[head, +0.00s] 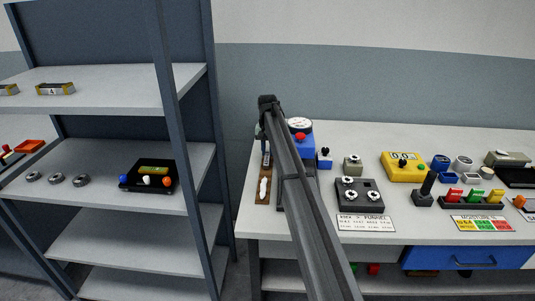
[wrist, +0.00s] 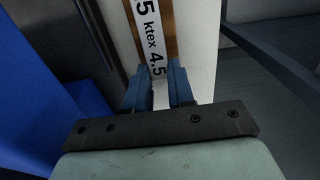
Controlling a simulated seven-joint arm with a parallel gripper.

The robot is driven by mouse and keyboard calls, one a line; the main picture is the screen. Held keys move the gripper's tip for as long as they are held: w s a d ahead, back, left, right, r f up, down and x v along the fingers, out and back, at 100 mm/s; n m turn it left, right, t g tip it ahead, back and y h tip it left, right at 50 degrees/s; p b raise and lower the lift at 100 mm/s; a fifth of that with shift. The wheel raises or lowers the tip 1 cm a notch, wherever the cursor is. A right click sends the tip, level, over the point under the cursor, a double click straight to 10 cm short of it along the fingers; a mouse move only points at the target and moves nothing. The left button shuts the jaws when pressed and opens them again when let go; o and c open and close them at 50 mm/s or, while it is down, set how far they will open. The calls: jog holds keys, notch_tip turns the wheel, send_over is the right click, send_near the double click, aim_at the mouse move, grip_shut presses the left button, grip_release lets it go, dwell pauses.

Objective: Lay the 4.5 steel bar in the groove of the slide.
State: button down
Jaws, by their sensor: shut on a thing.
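In the wrist view my gripper (wrist: 163,83) has its two blue fingers a short way apart, with a white strip printed "5 ktex 4.5" (wrist: 152,35) between and beyond them. The strip has brown edges; I cannot tell whether it is the bar or lies beneath it. The gripper is shut on what I take to be the 4.5 steel bar, whose body is mostly hidden. In the head view the gripper is largely behind my arm, above a narrow brown board (head: 262,199) with white parts at the bench's left end, perhaps the slide. Its groove cannot be made out.
A blue device with a round dial (head: 300,125) stands right of the brown board. A dark block with round knobs (head: 359,195) and a yellow box (head: 403,167) are farther right. A shelf rack (head: 183,120) stands left. The bench front (head: 420,229) has some bare room.

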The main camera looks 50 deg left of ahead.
notch_tip(320, 180, up, 8)
jog(key=shift+d+r, duration=0.1)
jog(key=shift+r, duration=0.05)
jog(key=d+r+m, duration=0.4)
jog(key=d+r, duration=0.3)
jog(key=d, duration=0.1)
jog(key=d+f+m, duration=0.4)
jog(key=d+m, duration=1)
jog(key=d, duration=0.2)
jog(key=shift+s+d+f, duration=0.1)
jog(key=shift+s+f, duration=0.1)
jog(key=shift+f, duration=2.15)
jog(key=shift+s+d+f, duration=0.1)
jog(key=shift+s+f, duration=0.1)
jog(key=shift+f, duration=2.1)
jog(key=shift+f, duration=0.1)
jog(key=c, duration=1)
grip_release()
notch_tip(320, 180, up, 12)
jog(key=shift+r, duration=0.15)
